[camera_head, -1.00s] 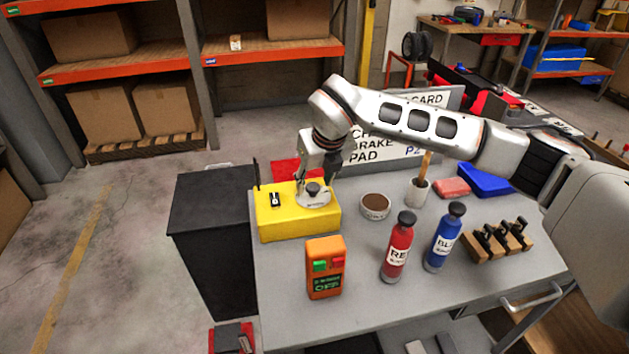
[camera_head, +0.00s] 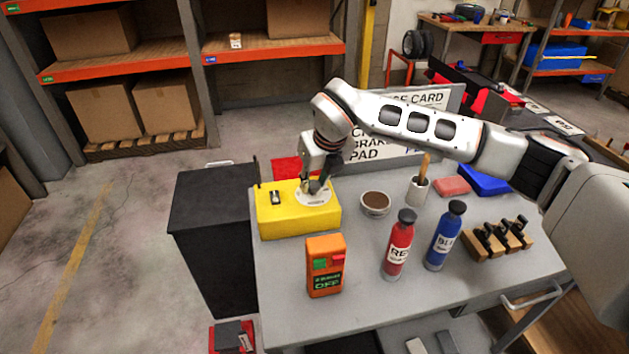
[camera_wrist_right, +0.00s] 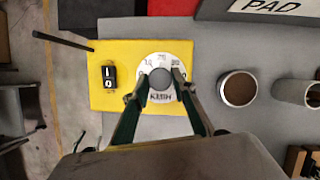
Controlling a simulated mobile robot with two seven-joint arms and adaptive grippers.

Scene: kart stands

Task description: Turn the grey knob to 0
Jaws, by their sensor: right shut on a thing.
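The yellow box (camera_head: 283,222) stands at the left back of the grey table. On its top is a pale round dial (camera_wrist_right: 160,97) with numbers around it. The grey knob (camera_wrist_right: 160,78) sits at the middle of the dial. My right gripper (camera_wrist_right: 161,77) comes from above and is shut on the knob, one finger on each side; in the head view my right gripper (camera_head: 316,188) hides most of the knob. Which number the knob points to cannot be told. A small black switch (camera_wrist_right: 109,76) sits on the box left of the dial. My left gripper is not in view.
An orange meter (camera_head: 325,266), a red bottle (camera_head: 398,246) and a blue bottle (camera_head: 445,237) stand in front. A brown-filled bowl (camera_head: 375,203) and a white cup (camera_head: 417,192) stand right of the box. A black cabinet (camera_head: 210,235) stands left of the table.

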